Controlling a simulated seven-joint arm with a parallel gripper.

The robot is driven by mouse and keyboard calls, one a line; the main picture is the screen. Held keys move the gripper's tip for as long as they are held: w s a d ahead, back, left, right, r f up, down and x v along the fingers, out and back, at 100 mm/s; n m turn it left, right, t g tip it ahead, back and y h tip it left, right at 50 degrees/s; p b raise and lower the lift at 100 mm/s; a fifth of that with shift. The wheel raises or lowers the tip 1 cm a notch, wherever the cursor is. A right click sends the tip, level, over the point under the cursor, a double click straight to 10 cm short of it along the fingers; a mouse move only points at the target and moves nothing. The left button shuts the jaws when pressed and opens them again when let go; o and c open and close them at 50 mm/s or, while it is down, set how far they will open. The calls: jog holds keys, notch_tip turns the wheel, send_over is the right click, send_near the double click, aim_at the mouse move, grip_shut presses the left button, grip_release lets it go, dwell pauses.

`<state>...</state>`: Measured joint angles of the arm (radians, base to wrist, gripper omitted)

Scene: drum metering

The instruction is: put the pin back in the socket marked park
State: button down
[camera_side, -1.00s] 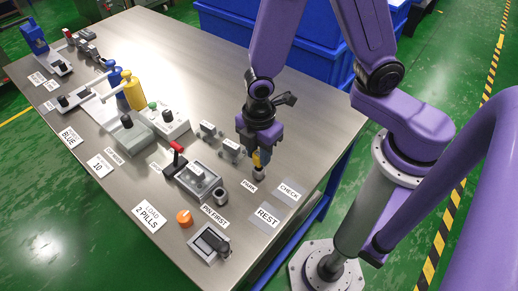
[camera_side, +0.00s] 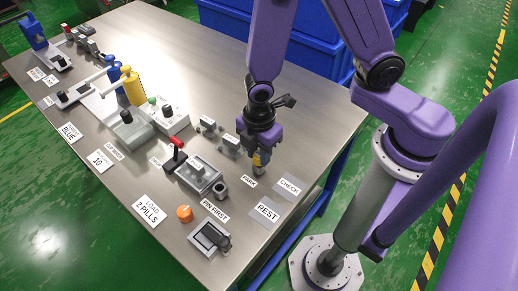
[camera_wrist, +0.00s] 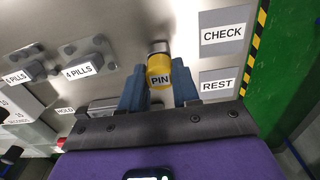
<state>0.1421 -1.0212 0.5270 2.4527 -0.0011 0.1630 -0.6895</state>
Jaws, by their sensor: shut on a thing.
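The yellow pin (camera_wrist: 159,78), marked PIN, is between the two blue fingers of my gripper (camera_wrist: 159,88) in the wrist view. My gripper (camera_side: 258,155) is shut on the pin. The pin's far end meets a grey metal socket (camera_wrist: 159,46); how deep it sits inside is hidden. In the side view the pin (camera_side: 257,160) stands roughly upright below the jaws, and the PARK label (camera_side: 249,182) lies on the table beside that socket.
An empty-looking grey socket (camera_side: 220,188) stands near the PIN FIRST label (camera_side: 214,210). CHECK (camera_side: 289,187) and REST (camera_side: 267,211) plates lie flat to the right. Two small pill-labelled blocks (camera_wrist: 86,64) stand left of the pin. The table edge is close on the right.

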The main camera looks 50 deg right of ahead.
jog(key=shift+f, duration=0.25)
jog(key=c, duration=0.8)
grip_release()
jog(key=shift+o, duration=0.2)
notch_tip(320, 180, up, 17)
jog(key=shift+r, duration=0.2)
